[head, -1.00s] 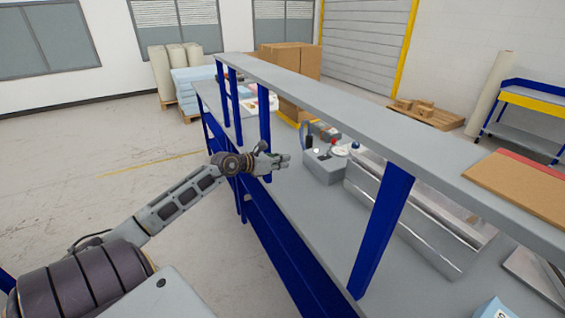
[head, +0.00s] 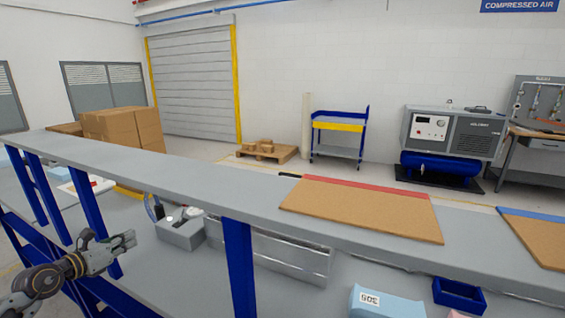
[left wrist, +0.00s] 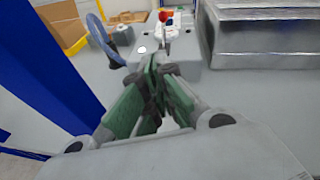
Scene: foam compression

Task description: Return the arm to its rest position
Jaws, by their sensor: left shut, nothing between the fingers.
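My left gripper (head: 128,239) is at the lower left of the head view, in front of the blue-legged workbench and below its grey upper shelf (head: 200,188). In the left wrist view its green-padded fingers (left wrist: 152,75) are shut with nothing between them. Beyond the fingertips stands a grey control box (head: 182,232) with a red button and a white part on top; it also shows in the left wrist view (left wrist: 180,50). The gripper appears apart from the box. My right gripper is not in view.
A blue shelf post (head: 240,268) stands right of the control box, and another (head: 92,208) is close to my left gripper. A long metallic housing (head: 290,258) lies beside the box. Cork boards (head: 362,210) lie on the shelf. A blue foam block (head: 385,303) and blue bin (head: 459,294) are at right.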

